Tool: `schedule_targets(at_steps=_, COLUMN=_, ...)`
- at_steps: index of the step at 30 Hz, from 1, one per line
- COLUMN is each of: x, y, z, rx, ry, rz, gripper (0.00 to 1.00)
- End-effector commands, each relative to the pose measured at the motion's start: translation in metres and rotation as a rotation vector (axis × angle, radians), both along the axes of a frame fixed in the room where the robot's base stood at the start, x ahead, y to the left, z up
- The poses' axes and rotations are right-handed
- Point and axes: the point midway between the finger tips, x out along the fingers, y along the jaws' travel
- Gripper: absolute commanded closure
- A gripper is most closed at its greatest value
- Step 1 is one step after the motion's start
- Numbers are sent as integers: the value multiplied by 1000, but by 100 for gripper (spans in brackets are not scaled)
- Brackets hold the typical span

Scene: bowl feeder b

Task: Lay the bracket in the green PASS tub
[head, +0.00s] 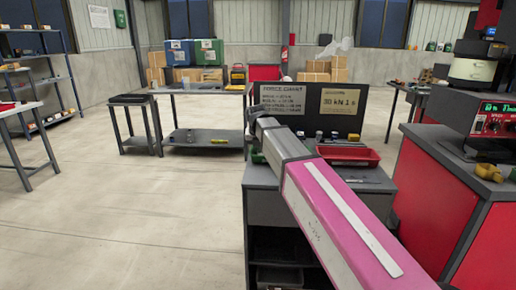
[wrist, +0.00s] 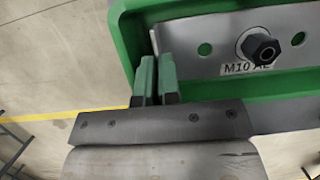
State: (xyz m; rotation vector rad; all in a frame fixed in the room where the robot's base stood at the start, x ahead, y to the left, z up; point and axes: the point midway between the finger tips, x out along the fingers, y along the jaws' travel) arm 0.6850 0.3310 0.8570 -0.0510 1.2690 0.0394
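The bracket (wrist: 222,40) is a flat grey metal plate with holes, a dark hex nut or bolt and an "M10" label. In the wrist view it lies within the walls of a green tub (wrist: 121,45); whether it rests on the floor of the tub I cannot tell. My gripper (wrist: 156,75) has its green-padded fingers close together at the bracket's left end, with a thin upright grey edge of it between them. In the head view my pink and grey arm hides the gripper and bracket. No PASS lettering is readable.
A grey bench with a force chart board (head: 285,98) and a red tray (head: 347,155) stands beneath and beside my arm. A red machine (head: 480,120) is at right.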

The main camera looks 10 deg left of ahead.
Motion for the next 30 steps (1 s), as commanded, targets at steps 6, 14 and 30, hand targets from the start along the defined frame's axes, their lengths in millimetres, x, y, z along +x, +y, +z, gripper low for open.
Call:
schedule_targets(at_steps=6, x=0, y=0, z=-5, rx=-1, ry=2, rz=-1, gripper=100)
schedule_targets(at_steps=14, x=0, y=0, z=-5, rx=0, ry=2, rz=-1, gripper=86)
schedule_targets(at_steps=30, x=-13, y=0, z=49, rx=1, ry=-1, rz=0, gripper=86)
